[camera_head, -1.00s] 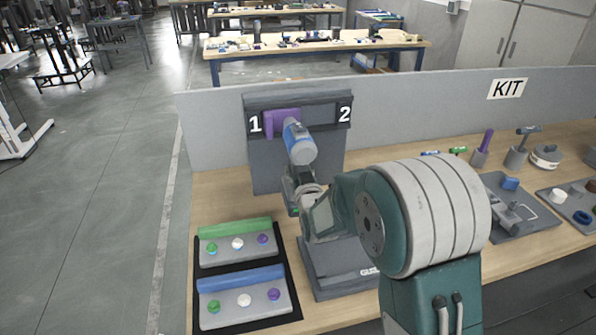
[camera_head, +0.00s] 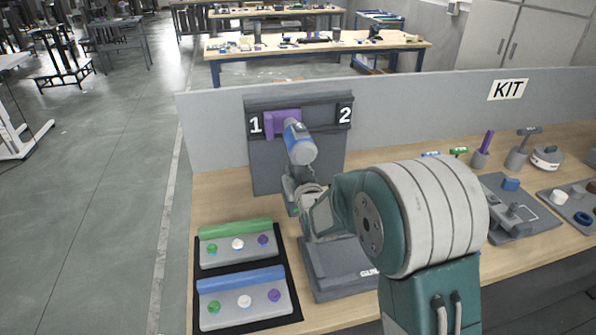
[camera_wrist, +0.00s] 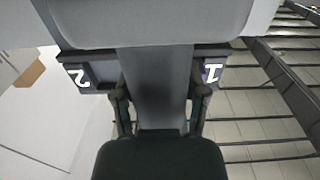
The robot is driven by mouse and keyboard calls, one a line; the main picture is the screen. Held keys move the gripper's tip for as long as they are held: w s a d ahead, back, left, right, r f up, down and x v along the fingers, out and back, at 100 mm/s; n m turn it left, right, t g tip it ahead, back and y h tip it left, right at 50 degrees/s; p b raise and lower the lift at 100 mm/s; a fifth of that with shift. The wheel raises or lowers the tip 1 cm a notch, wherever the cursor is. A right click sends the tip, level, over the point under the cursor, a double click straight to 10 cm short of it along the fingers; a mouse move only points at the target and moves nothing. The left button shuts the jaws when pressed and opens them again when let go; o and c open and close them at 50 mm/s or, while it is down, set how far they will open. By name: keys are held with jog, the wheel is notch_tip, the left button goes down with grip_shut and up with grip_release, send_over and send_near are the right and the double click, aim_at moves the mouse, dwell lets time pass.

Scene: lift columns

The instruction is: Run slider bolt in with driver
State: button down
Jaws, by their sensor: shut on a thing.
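The driver (camera_head: 299,145), with a blue and light grey body, is held up in front of the upright panel marked 1 and 2 (camera_head: 322,116). The purple slider (camera_head: 272,124) sits in the panel's slot at the 1 end. The driver's front overlaps the slider's right part in the head view; I cannot tell whether they touch. The bolt is hidden. My gripper (camera_head: 292,190) is below the driver body. In the wrist view my gripper (camera_wrist: 158,108) is shut on the driver's grey handle (camera_wrist: 157,85), one finger on each side.
A black mat (camera_head: 236,265) at front left carries a green-edged and a blue-edged block with coloured knobs. A grey base plate (camera_head: 330,278) lies right of it. Parts trays (camera_head: 540,228) and tools stand at the right, by the KIT sign (camera_head: 508,89). A low wall backs the bench.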

jog(key=shift+r, duration=0.15)
jog(key=shift+v, duration=2.45)
jog(key=v, duration=0.4)
jog(key=shift+w, duration=0.1)
